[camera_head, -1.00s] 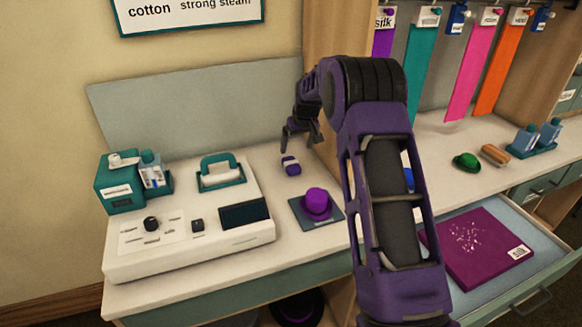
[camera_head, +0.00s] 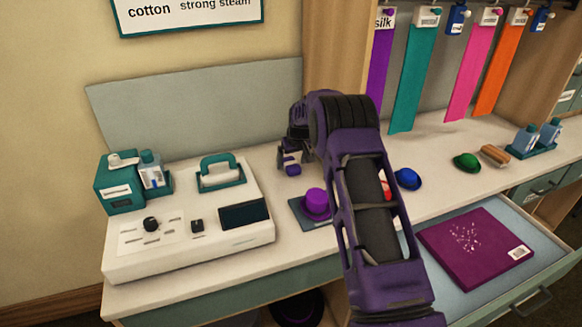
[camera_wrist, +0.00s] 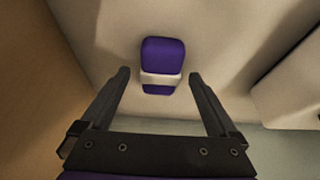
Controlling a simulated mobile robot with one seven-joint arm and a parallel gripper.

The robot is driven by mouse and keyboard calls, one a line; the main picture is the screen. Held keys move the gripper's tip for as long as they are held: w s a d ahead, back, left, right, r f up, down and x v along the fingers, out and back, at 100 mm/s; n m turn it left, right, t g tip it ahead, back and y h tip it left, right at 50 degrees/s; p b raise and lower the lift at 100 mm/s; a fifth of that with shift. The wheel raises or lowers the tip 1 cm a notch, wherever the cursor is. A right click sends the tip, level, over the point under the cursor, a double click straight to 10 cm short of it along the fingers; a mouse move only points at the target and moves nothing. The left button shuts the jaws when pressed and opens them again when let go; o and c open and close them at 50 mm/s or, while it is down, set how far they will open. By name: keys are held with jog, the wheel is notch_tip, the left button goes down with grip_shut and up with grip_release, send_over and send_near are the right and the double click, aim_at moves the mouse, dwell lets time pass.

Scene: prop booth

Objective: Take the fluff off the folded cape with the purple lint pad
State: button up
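The purple lint pad (camera_wrist: 162,58) with a pale band lies on the counter; in the head view it shows small under my gripper (camera_head: 290,160). In the wrist view my gripper (camera_wrist: 160,92) is open, with the pad's near end between the fingertips and clear room on both sides. I cannot tell the height left between fingers and counter. The folded cape (camera_head: 474,248) is a flat magenta-purple square with a white label and a patch of pale fluff (camera_head: 468,237). It lies in the open drawer (camera_head: 535,225) at the lower right.
A white console (camera_head: 190,245) with a teal-handled iron (camera_head: 219,172) stands left of my gripper. A purple hat (camera_head: 315,203) on a dark mat is just in front. Blue (camera_head: 407,179) and green (camera_head: 466,162) hats, a brush (camera_head: 494,155) and hanging ribbons are to the right.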

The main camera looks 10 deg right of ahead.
aim_at(292, 164)
jog(key=c, duration=1.4)
jog(key=shift+r, duration=5)
